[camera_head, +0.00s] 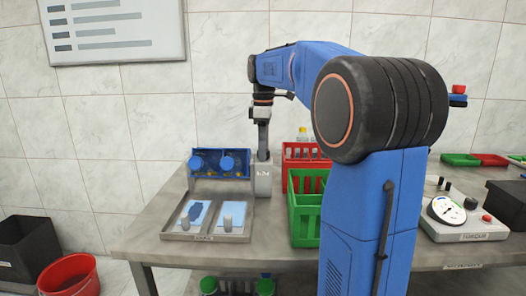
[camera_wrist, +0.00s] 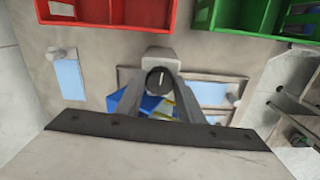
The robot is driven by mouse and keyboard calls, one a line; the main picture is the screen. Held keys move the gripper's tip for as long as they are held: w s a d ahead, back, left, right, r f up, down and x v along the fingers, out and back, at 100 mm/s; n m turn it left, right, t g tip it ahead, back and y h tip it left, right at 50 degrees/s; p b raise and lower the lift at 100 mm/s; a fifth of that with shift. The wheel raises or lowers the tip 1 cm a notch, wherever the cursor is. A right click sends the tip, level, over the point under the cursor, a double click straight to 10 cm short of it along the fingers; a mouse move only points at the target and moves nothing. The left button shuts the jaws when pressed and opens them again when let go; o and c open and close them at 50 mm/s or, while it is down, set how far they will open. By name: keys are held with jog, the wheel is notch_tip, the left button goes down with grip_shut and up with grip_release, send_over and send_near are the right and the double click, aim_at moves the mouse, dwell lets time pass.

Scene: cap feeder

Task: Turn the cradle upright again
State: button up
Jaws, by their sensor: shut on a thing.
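The blue cradle (camera_head: 234,175) stands at the back left of the table, with two round blue pieces on its face towards me. It seems tilted, but its exact angle is hard to tell. A pale grey block (camera_head: 264,184) stands at its right end. My gripper (camera_head: 263,155) points down at the top of this block. In the wrist view my gripper (camera_wrist: 158,84) has both fingers around a dark round knob (camera_wrist: 157,79) with a white line, and is shut on it. The cradle (camera_wrist: 142,104) shows partly behind the fingers there.
A grey tray (camera_head: 207,236) with light blue pads and grey pegs lies in front of the cradle. A red crate (camera_head: 291,153) and a green crate (camera_head: 305,227) stand close on the right. A dial device (camera_head: 466,222) sits further right.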

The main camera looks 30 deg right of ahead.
jog(key=n, duration=0.6)
jog(key=o, duration=0.9)
jog(key=shift+o, duration=0.2)
jog(key=m, duration=0.9)
jog(key=shift+m, duration=0.4)
